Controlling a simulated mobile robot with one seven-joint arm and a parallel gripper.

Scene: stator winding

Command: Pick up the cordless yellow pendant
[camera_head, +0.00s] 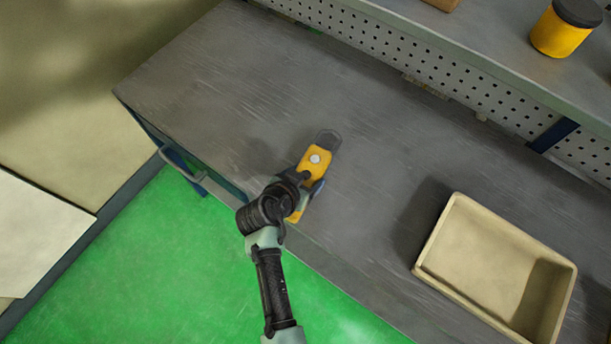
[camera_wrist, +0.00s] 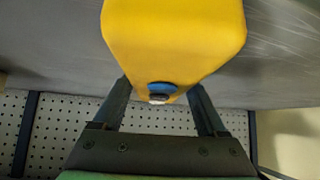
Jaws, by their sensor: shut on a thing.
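The yellow pendant (camera_head: 317,162) is at the near edge of the grey workbench, partly under my gripper in the head view. It has a pale round button on top and a dark grey part at its far end. In the wrist view the pendant (camera_wrist: 175,40) fills the upper middle, with a blue button and a dark one near its narrow end. My gripper (camera_wrist: 160,92) is shut on the pendant, one finger on each side of it. In the head view my gripper (camera_head: 305,183) hides part of the pendant. I cannot tell whether the pendant touches the bench.
A beige tray (camera_head: 432,240) stands on the workbench (camera_head: 240,90) to the right. A shelf (camera_head: 490,50) above the perforated back panel holds a yellow jar (camera_head: 562,30) with a dark lid. The bench's left and middle are clear.

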